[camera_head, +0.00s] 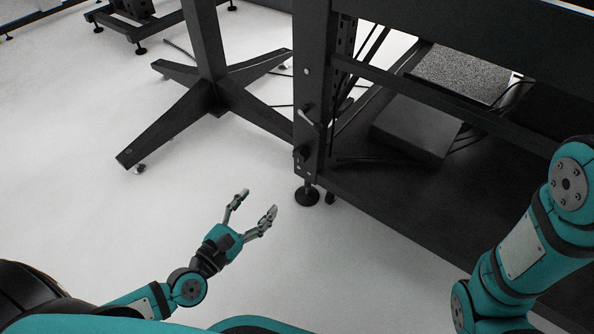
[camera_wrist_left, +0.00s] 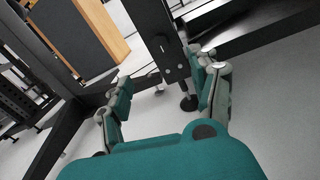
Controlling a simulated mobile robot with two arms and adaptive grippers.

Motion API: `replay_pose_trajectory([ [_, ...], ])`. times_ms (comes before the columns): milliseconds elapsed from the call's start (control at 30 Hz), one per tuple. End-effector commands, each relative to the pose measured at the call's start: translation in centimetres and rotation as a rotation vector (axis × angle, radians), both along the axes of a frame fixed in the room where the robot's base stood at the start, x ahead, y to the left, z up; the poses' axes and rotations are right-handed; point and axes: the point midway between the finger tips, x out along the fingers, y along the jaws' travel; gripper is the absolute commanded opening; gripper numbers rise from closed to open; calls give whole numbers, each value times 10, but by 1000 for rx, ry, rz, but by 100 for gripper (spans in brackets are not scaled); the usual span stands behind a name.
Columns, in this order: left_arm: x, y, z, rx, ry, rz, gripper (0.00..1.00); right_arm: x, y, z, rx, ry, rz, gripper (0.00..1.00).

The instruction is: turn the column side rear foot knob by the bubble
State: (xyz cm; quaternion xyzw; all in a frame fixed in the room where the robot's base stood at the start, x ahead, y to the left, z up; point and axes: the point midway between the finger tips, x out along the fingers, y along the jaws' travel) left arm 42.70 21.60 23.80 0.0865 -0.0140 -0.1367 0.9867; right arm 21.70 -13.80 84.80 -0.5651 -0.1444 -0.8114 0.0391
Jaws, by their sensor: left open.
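A black levelling foot (camera_head: 307,196) with a round pad stands on the floor below the corner post of a dark frame. A second small foot (camera_head: 330,197) shows just beside it. My left gripper (camera_head: 257,202) is open and empty, to the left of and apart from the foot, with its fingers pointing up and right. In the left wrist view, the foot (camera_wrist_left: 188,103) appears between the spread fingers (camera_wrist_left: 160,72), farther off and nearer the right finger. I cannot make out a bubble level. My right arm shows in the head view, but its gripper does not.
The dark frame's corner post (camera_head: 312,90) rises above the foot, with a small handle (camera_head: 309,117) sticking out. A low shelf (camera_head: 400,192) lies to the right. A star-shaped black stand base (camera_head: 215,97) is behind left. White floor is clear around my left gripper.

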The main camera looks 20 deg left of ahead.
Motion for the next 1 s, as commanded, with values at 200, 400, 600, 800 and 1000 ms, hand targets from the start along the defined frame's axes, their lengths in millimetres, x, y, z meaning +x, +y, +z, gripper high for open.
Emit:
replay_pose_trajectory([
  [200, 25, -6, -1, -23, 7, 2, 62, -2, 0, -5, 0, -6, 1, 0],
  [400, 67, -18, 0, -22, 6, 3, 62, -2, 0, -6, 0, -5, 1, 0],
  [600, 109, -30, 0, -20, 6, 1, 62, -2, 0, -5, 0, -5, 1, 0],
  [800, 144, -40, 0, -18, 7, 0, 62, -2, 0, -5, 0, -5, 1, 0],
  [1000, 163, -46, -1, -16, 9, 0, 62, -2, 0, -5, -1, -5, 0, 0],
])
